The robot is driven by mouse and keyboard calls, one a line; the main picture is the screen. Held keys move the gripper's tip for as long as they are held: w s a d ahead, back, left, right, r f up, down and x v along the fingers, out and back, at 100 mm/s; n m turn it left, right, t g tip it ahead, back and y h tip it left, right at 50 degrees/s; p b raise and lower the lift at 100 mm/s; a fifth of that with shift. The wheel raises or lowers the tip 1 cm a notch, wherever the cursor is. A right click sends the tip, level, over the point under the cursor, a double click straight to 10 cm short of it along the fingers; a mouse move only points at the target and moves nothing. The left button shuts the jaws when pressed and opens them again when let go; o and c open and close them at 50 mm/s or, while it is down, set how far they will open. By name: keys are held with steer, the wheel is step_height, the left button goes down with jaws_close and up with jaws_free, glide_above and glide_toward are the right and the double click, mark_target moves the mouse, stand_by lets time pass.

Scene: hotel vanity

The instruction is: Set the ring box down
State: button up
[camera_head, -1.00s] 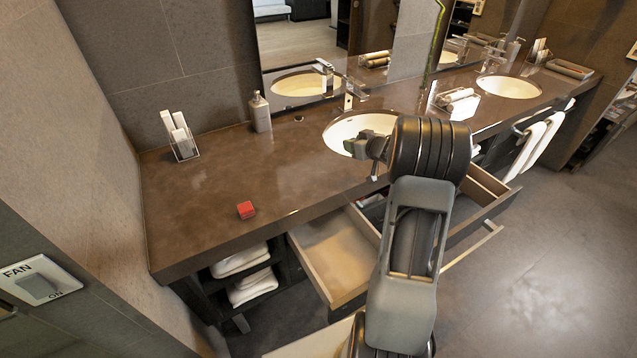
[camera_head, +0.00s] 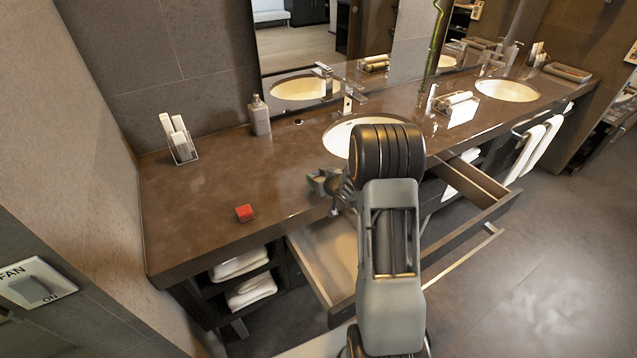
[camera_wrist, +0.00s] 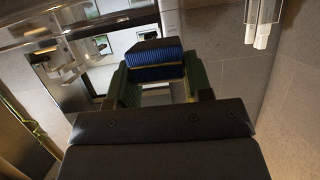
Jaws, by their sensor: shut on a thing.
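The ring box, a small dark box with a ribbed blue side (camera_wrist: 155,72), is in the wrist view between the two green fingers of my gripper (camera_wrist: 160,82). My gripper is shut on it. In the head view my gripper (camera_head: 327,186) is over the front part of the brown counter (camera_head: 210,215), left of the nearer sink. There the ring box cannot be made out clearly against the fingers. I cannot tell its exact height above the counter.
A soap bottle (camera_head: 260,116) and a clear holder with white items (camera_head: 180,140) stand at the back. Two drawers (camera_head: 325,255) (camera_head: 475,205) stand open below. The left counter is mostly clear.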

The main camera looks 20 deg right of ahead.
steer(key=shift+d+f, duration=0.1)
steer(key=shift+f, duration=1.05)
steer(key=shift+f, duration=0.3)
steer(key=o, duration=0.9)
steer(key=shift+r, duration=0.1)
